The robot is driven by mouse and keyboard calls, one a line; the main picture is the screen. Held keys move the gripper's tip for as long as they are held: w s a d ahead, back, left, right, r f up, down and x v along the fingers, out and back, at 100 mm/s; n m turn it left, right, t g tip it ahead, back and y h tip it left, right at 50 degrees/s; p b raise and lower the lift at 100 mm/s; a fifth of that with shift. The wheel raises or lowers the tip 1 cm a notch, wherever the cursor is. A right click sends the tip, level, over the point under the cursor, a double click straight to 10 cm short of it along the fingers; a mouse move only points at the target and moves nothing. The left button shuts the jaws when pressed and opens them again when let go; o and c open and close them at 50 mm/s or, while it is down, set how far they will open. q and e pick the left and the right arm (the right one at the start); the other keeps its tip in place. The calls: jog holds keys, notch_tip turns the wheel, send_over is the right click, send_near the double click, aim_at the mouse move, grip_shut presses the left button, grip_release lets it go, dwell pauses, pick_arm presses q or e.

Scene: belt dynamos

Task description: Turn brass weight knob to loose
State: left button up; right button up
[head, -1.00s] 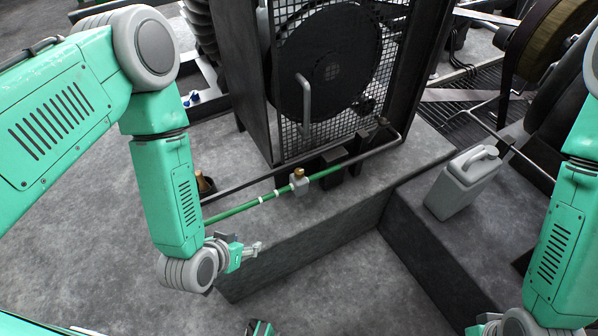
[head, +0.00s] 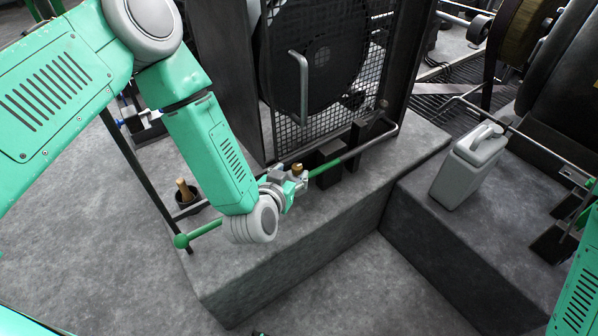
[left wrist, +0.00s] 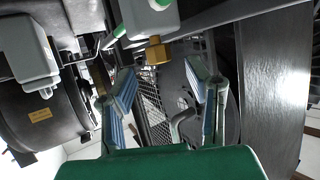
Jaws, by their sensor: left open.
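The brass weight knob (head: 297,168) stands on a small pale block on the green rod (head: 325,173), in front of the mesh cage. In the left wrist view the brass knob (left wrist: 158,51) sits beyond the fingertips, against the pale block (left wrist: 150,18). My left gripper (head: 289,182) is beside the knob and block in the head view, partly overlapping the block. In the left wrist view its two fingers (left wrist: 163,85) are apart with nothing between them, and the knob looks untouched. My right gripper cannot be made out; only part of my right arm shows at the right edge.
The mesh cage (head: 283,130) with a dark wheel and grey handle stands behind the rod. A wooden-handled item (head: 184,190) sits in a dark cup at the left. A grey jug (head: 470,165) stands on the right-hand plinth. The floor in front is clear.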

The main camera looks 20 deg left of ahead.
aim_at(296, 169)
pick_arm(q)
jog(key=x, duration=0.2)
jog(key=b+x, duration=0.1)
jog(key=shift+w+a+f, duration=0.25)
jog(key=shift+w+a, duration=0.05)
jog(key=shift+w+d, duration=0.3)
jog(key=shift+d, duration=0.35)
jog(key=shift+a, duration=0.2)
jog(key=shift+c, duration=0.3)
jog(key=shift+a, duration=0.3)
grip_shut()
jog(key=shift+d+r+n+y+p, duration=0.1)
jog(key=shift+d+n+y+p, duration=0.25)
jog(key=shift+p, duration=0.35)
jog(key=shift+a, duration=0.1)
pick_arm(e)
jog(key=shift+a+f, duration=0.1)
jog(key=shift+a, duration=0.1)
pick_arm(q)
jog(key=shift+o, duration=0.3)
grip_release()
jog(key=shift+a, duration=0.1)
